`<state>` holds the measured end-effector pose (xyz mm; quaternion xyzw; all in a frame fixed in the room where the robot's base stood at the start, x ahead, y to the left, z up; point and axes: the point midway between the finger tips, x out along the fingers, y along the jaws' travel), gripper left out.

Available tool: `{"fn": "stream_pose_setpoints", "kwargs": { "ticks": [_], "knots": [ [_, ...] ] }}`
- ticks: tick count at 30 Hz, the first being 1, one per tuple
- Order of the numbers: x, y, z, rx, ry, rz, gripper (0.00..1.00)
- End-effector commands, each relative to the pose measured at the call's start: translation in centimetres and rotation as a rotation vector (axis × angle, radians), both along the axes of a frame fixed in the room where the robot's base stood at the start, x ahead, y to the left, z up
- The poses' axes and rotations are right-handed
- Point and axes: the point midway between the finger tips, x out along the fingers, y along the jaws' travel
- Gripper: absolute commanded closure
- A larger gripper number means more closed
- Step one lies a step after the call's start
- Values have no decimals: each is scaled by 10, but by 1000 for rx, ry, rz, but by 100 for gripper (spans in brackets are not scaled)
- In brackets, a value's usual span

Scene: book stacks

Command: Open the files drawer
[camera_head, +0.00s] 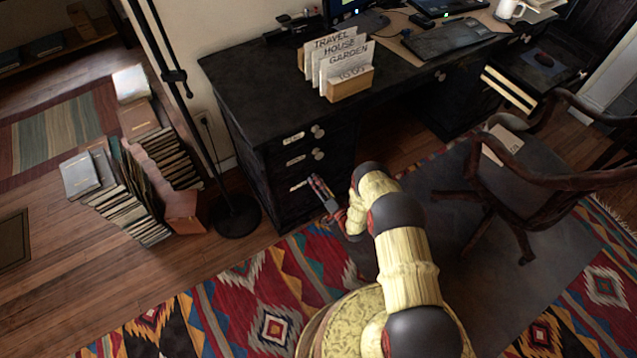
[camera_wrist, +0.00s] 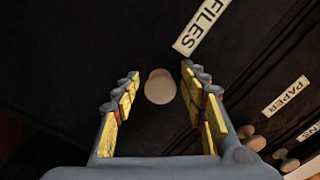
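The black desk (camera_head: 235,85) has a stack of labelled drawers with pale round knobs. The files drawer (camera_head: 292,205) is the lowest of the stack and looks shut. In the wrist view its FILES label (camera_wrist: 202,25) is readable, and its round knob (camera_wrist: 160,87) lies between my two fingers. My gripper (camera_wrist: 160,72) is open, with a gap on each side of the knob. In the head view my gripper (camera_head: 322,190) is in front of the files drawer and hides its knob. I cannot tell how far the fingertips are from the drawer face.
The paper drawer's label (camera_wrist: 286,96) and knob show at the right of the wrist view. A floor lamp base (camera_head: 234,216) and book stacks (camera_head: 130,205) stand left of the desk. A wooden chair (camera_head: 530,190) stands at the right. A patterned rug (camera_head: 235,300) covers the floor in front.

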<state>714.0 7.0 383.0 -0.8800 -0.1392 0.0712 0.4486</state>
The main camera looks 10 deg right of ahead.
Motion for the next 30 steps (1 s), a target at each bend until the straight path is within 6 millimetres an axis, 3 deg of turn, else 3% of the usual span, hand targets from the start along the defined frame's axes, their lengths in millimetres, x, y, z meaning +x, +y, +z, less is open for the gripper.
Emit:
{"fn": "stream_pose_setpoints", "kwargs": {
  "ticks": [21, 30],
  "knots": [
    [0, 0, 0, 0, 1, -1, 100],
    [0, 0, 0, 0, 1, -1, 100]
  ]
}}
